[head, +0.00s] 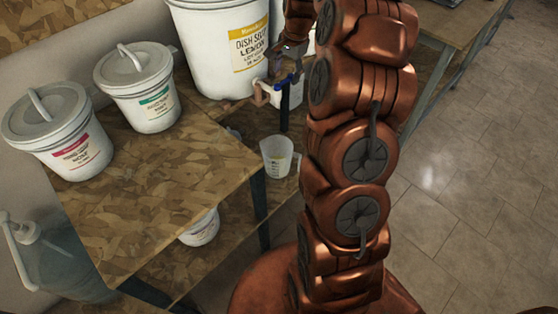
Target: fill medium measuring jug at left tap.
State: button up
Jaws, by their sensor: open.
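A translucent measuring jug (276,158) with markings stands upright on the lower shelf, left of my arm. I cannot tell if it is the medium one or whether it holds liquid. A large white drum (215,50) labelled dish soap lemon stands at the back. A tap (262,93) sticks out near its base, with a blue part (288,80) beside it. My gripper (284,64) is open by the blue part, above and apart from the jug. My arm hides part of it, and contact with the tap is unclear.
Two lidded white buckets (150,108) and (76,150) stand on the wooden bench (150,200) at left. A white tub (200,230) sits below it. A large clear pump bottle (60,260) stands at lower left. Tiled floor (460,180) at right is clear.

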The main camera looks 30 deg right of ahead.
jog(key=shift+s+d+r, duration=0.1)
jog(key=shift+s+r, duration=0.05)
jog(key=shift+r, duration=1.5)
notch_tip(320, 180, up, 12)
jog(key=s, duration=0.2)
jog(key=shift+s+d, duration=0.15)
jog(key=shift+d, duration=0.15)
